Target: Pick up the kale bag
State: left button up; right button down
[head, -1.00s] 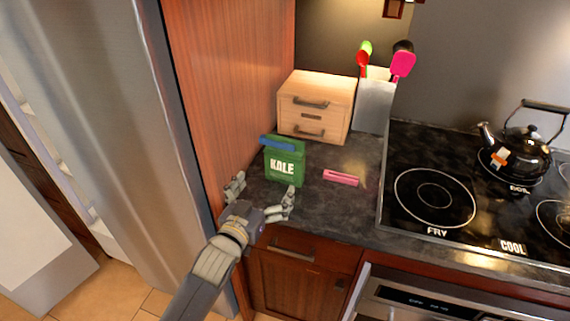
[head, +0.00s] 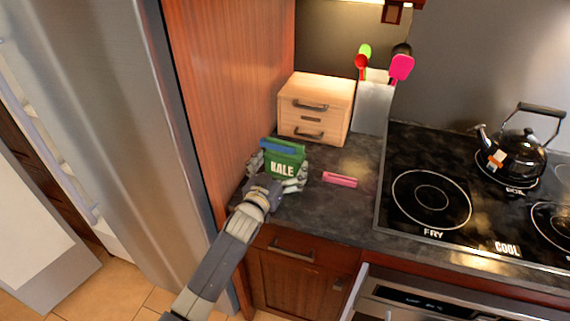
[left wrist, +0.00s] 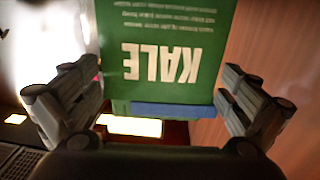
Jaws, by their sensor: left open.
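The kale bag (head: 284,158) is green with white lettering and a blue strip along its top. It stands on the dark counter in front of a small wooden drawer box. My left gripper (head: 279,174) is open, with one finger at each side of the bag. In the left wrist view the bag (left wrist: 165,45) appears upside down between the two spread fingers (left wrist: 160,95), with a gap visible on each side. The lower part of the bag is hidden by the gripper in the head view. My right gripper is not in view.
A wooden drawer box (head: 315,108) stands behind the bag. A pink clip-like object (head: 340,180) lies to the right. A utensil holder (head: 373,105), a stove (head: 430,200) and a black kettle (head: 516,152) are farther right. A wooden panel (head: 232,90) rises close on the left.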

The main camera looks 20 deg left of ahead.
pick_arm(q)
jog(key=shift+w, duration=0.35)
jog(key=shift+s, duration=0.1)
jog(key=c, duration=1.1)
jog(key=shift+r, duration=0.1)
